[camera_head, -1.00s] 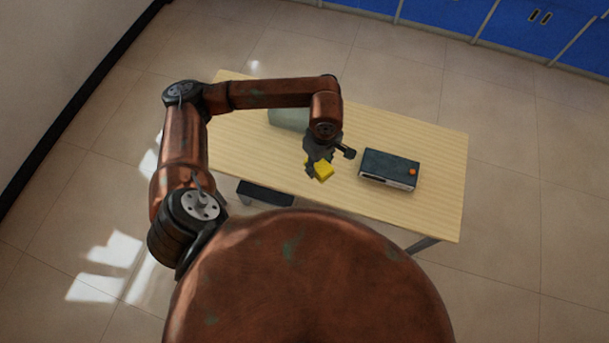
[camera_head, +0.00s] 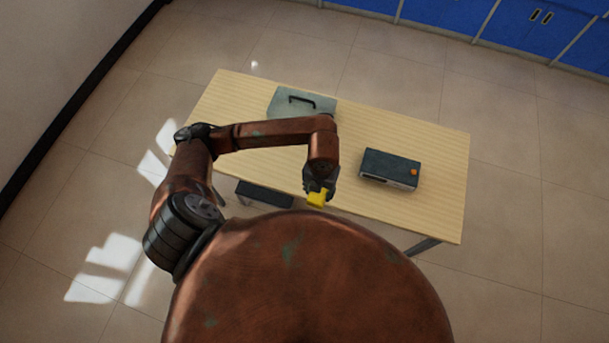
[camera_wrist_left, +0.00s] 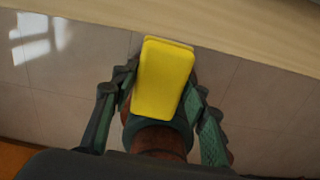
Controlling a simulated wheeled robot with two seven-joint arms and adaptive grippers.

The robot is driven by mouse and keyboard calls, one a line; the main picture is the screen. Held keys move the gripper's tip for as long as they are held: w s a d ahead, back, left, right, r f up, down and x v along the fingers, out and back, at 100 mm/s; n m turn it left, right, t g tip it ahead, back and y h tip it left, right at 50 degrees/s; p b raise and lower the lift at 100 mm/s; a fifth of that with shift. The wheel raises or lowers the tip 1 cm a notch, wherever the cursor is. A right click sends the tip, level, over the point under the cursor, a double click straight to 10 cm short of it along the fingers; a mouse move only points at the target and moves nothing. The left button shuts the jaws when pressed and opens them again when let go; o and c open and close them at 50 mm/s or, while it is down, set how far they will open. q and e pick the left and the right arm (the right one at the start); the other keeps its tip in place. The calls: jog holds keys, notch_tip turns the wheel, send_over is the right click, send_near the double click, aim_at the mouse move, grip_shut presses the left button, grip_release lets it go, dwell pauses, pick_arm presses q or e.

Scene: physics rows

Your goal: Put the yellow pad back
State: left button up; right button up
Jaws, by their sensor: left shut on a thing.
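The yellow pad (camera_head: 317,198) is held in my left gripper (camera_head: 318,190) at the near edge of the wooden table (camera_head: 420,150). In the left wrist view the yellow pad (camera_wrist_left: 162,78) stands between the two fingers of the gripper (camera_wrist_left: 160,92), with floor behind it and the table edge (camera_wrist_left: 230,25) at the top. My right gripper does not show in any frame.
A grey-green case with a black handle (camera_head: 292,101) lies at the back left of the table. A dark box with an orange knob (camera_head: 388,167) sits right of my gripper. A dark thing (camera_head: 264,194) is below the front edge. The table's right end is clear.

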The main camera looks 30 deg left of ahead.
pick_arm(q)
jog(key=shift+w+a+f, duration=0.1)
jog(key=shift+a+f, duration=0.05)
jog(key=shift+n, duration=0.3)
jog(key=w+a+f, duration=0.2)
jog(key=a, duration=0.1)
jog(key=w+a+f, duration=0.5)
jog(key=a+f, duration=0.1)
jog(key=shift+w+a, duration=0.2)
jog(key=shift+w, duration=0.1)
jog(key=shift+w+a+f, duration=0.35)
jog(key=shift+a+f, duration=0.05)
jog(key=shift+f, duration=0.3)
jog(key=shift+w+a+f, duration=0.15)
jog(key=shift+f, duration=1.55)
jog(key=shift+f, duration=0.1)
jog(key=o, duration=0.6)
jog(key=shift+f, duration=0.1)
jog(key=shift+c, duration=0.2)
jog(key=o, duration=0.5)
jog(key=shift+c, duration=0.2)
